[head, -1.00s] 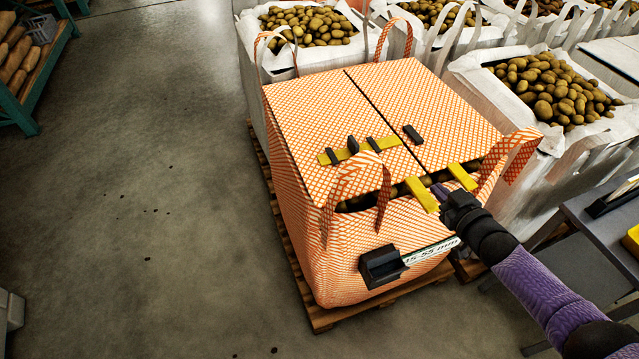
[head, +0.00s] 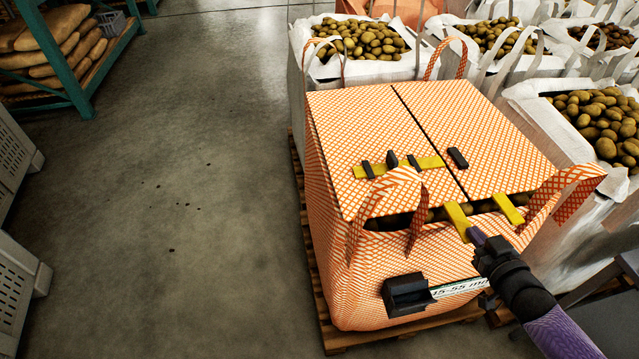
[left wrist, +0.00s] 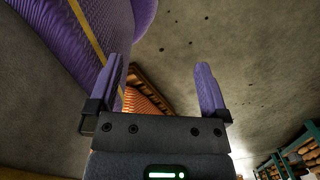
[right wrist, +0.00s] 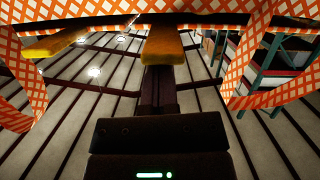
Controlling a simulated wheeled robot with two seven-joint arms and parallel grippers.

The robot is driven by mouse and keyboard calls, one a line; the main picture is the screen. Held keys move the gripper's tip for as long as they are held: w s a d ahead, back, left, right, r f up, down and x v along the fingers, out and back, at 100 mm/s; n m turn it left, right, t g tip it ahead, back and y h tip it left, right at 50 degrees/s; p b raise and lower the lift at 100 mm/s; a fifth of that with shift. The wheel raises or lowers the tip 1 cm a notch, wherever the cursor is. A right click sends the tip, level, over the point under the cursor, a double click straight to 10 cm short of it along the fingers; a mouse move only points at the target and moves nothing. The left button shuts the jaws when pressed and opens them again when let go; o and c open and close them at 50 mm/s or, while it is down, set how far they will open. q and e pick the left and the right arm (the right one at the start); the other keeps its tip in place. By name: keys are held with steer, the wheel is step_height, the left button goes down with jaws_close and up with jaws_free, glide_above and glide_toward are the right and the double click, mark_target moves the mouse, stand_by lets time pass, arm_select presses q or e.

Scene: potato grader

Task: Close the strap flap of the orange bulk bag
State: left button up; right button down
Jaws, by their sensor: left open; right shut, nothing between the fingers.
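The orange bulk bag (head: 400,270) stands full of potatoes on a wooden pallet, two checked panels covering its top. A yellow strap (head: 430,162) with dark clips lies across the left panel; a dark clip (head: 458,158) sits on the right panel. Two yellow tabs (head: 509,208) jut over the front edge of the right panel, above a gap showing potatoes. My right gripper (head: 476,237) is shut and empty, its tips at the nearer yellow tab (head: 457,220). In the right wrist view, the fingers meet just below that tab (right wrist: 162,45); contact is unclear. My left gripper (left wrist: 162,85) is open and empty.
Bag loops (head: 395,195) rise at the front corners beside my right arm. A black holder (head: 408,294) with a label is on the bag's front. White potato bags (head: 560,110) crowd behind and right. A rack (head: 80,75) stands left; the floor between is clear.

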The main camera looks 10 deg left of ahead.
steer(key=shift+s+f, duration=0.1)
steer(key=shift+f, duration=0.05)
step_height(320, 180, up, 5)
steer(key=p, duration=0.4)
steer(key=shift+p, duration=0.35)
steer(key=f+p+v, duration=0.1)
steer(key=p+v, duration=0.3)
steer(key=v, duration=0.6)
steer(key=s+a+f+m+g+h, duration=0.15)
steer(key=s+f+g+h, duration=0.4)
steer(key=s+f, duration=1.1)
arm_select(q)
step_height(320, 180, up, 8)
steer(key=w+d, duration=0.2)
steer(key=shift+w+d+r+t, duration=0.2)
steer(key=shift+w+d+t, duration=0.15)
steer(key=shift+d+t, duration=0.05)
arm_select(e)
steer(key=s+a+f+g, duration=0.3)
steer(key=s+f+g, duration=0.1)
steer(key=s, duration=0.5)
steer(key=s+a+f+g, duration=0.3)
steer(key=s+f+g, duration=0.1)
steer(key=s, duration=0.6)
steer(key=shift+s+a+f+m+y, duration=0.25)
steer(key=shift+a+m+y, duration=0.1)
steer(key=shift+a+m, duration=0.1)
